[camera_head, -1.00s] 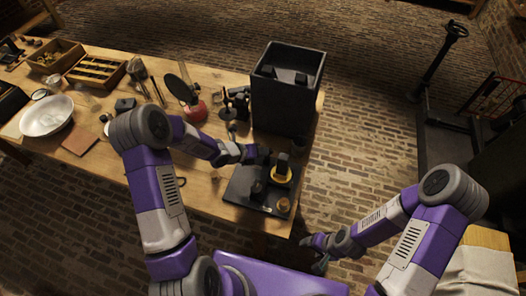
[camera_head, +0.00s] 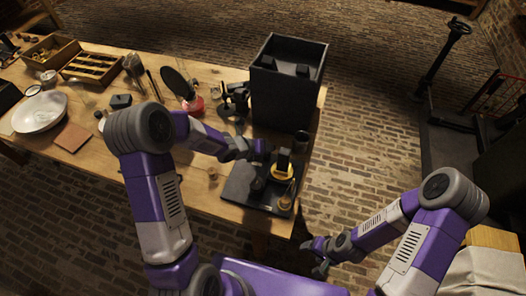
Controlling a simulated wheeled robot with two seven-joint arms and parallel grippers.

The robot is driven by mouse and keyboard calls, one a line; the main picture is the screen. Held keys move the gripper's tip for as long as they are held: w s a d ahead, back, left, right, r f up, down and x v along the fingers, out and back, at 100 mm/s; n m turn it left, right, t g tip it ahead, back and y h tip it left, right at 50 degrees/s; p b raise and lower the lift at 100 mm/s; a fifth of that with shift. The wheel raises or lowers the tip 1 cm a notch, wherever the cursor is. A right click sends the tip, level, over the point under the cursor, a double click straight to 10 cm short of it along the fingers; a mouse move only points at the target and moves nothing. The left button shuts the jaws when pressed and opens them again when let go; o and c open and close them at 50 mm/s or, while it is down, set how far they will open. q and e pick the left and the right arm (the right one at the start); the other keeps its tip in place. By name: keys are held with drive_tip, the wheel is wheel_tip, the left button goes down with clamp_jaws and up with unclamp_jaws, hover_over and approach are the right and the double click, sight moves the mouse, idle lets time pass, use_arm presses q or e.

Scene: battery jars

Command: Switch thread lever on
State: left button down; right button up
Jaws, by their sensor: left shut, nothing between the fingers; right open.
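A dark flat base (camera_head: 240,190) at the table's front right corner carries a small apparatus. On it stand a black upright part (camera_head: 284,158) with a yellow ring (camera_head: 284,174) around its foot, a dark rounded part (camera_head: 257,185) and a small brass knob (camera_head: 285,203). I cannot tell which part is the thread lever. My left gripper (camera_head: 265,151) is shut and empty, just left of the black upright; whether it touches is too small to tell. My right gripper (camera_head: 314,257) is open, off the table's front right corner, over the floor.
A tall black open box (camera_head: 288,95) stands behind the apparatus. A red-based stand with a dark disc (camera_head: 176,82), a white bowl (camera_head: 40,112), wooden trays (camera_head: 92,67) and small tools fill the table's left and back.

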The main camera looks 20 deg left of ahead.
use_arm(q)
drive_tip(key=shift+d+b, duration=0.25)
drive_tip(key=shift+b, duration=0.1)
idle(0.3)
drive_tip(key=p+v, duration=0.6)
drive_tip(key=v, duration=0.8)
drive_tip(key=shift+a, duration=0.45)
